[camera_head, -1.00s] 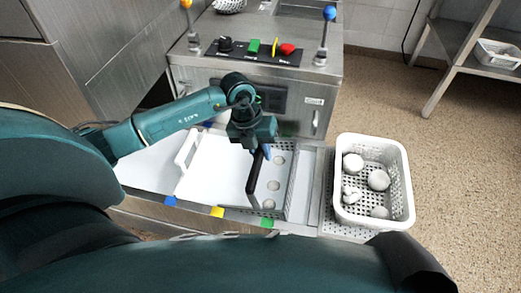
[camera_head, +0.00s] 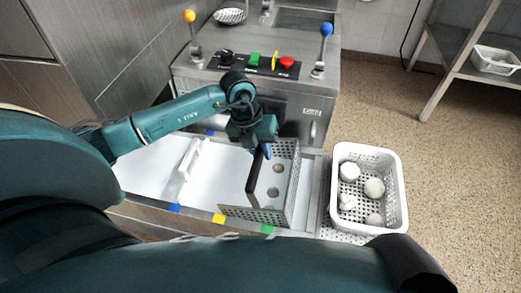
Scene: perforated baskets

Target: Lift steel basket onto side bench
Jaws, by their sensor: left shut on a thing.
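The perforated steel basket (camera_head: 290,208) is above the right end of the white-lined trough (camera_head: 222,178). Its near wall overlaps the trough's front edge in the head view. Several round discs lie in it, and a dark upright bar, apparently its handle (camera_head: 254,178), stands at its left side. My left gripper (camera_head: 265,148) is shut on the top of this handle; the exact grip is partly hidden by the wrist. My right gripper is not in view. I cannot tell which surface is the side bench; a perforated ledge (camera_head: 340,238) lies right of the trough.
A white perforated basket (camera_head: 402,195) with several pale lumps stands on the right ledge. A white handle (camera_head: 193,158) lies at the trough's left. Behind is a steel machine (camera_head: 310,95) with two upright levers. A steel shelf (camera_head: 440,82) stands far right; floor between is clear.

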